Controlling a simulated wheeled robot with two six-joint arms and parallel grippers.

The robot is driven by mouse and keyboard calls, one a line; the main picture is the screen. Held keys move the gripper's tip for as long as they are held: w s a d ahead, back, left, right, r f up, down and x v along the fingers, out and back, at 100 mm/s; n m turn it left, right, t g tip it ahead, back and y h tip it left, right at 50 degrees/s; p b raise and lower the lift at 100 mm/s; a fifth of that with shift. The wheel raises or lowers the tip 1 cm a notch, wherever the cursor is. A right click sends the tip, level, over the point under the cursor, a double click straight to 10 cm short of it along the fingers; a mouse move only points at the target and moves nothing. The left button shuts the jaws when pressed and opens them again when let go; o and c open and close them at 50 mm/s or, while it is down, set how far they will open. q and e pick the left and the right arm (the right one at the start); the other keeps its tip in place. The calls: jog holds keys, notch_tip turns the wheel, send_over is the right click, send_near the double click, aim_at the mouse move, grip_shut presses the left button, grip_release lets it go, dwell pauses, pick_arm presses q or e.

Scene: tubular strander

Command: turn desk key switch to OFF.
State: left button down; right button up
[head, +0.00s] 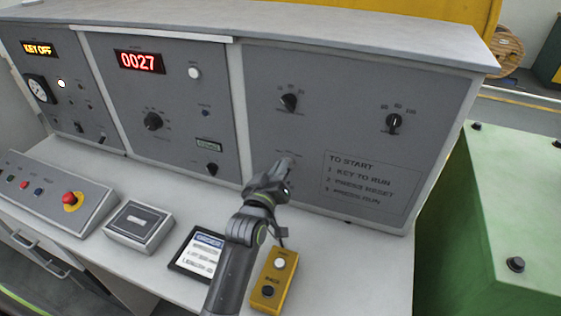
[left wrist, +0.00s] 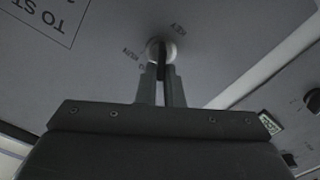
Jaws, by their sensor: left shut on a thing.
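The desk key switch (left wrist: 170,50) is a pale round collar on the grey panel, with small lettering around it in the left wrist view. A dark upright key shows at its centre. My left gripper (left wrist: 161,72) has its two fingers closed on this key, right up at the panel. In the head view my left gripper (head: 284,165) reaches the lower left of the right-hand panel and hides the switch. The amber display (head: 39,48) at the far left reads KEY OFF. My right gripper is not in view.
Rotary knobs (head: 289,101) and (head: 393,122) a second knob sit above on the same panel. A yellow two-button box (head: 272,277), a tablet (head: 200,254) and a grey box (head: 138,226) lie on the desk. A red emergency button (head: 71,199) is at left. A green cabinet (head: 500,210) stands right.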

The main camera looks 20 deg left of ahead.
pick_arm(q)
jog(key=shift+a+n+p, duration=0.1)
jog(key=shift+n+p, duration=0.7)
jog(key=shift+n, duration=0.4)
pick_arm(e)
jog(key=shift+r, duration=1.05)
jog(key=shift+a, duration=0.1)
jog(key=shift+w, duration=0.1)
pick_arm(q)
jog(key=c, duration=1.6)
grip_release()
jog(key=shift+o, duration=0.2)
jog(key=shift+f, duration=0.1)
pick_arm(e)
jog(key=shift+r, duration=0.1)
